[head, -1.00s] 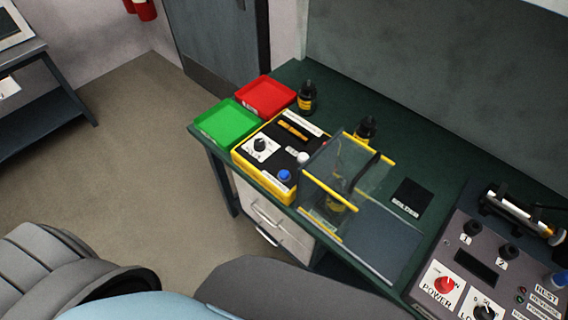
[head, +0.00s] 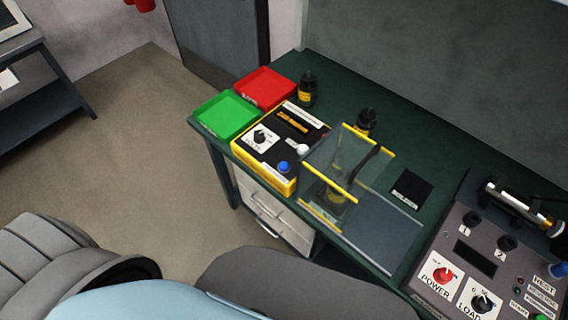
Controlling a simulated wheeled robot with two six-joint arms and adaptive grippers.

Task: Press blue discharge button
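The blue button (head: 284,167) sits on the front right part of a yellow-edged box (head: 264,171) with a black top. The same box carries a white panel with a black knob (head: 260,136), a white round button (head: 302,149) and an orange-yellow strip (head: 293,121). Another blue knob or button (head: 559,268) shows at the right edge on a grey control unit. Which one the task calls discharge cannot be read from the labels. Neither gripper is in view.
Dark bottles (head: 307,90) stand behind. A grey control unit (head: 487,262) fills the right end of the green bench.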

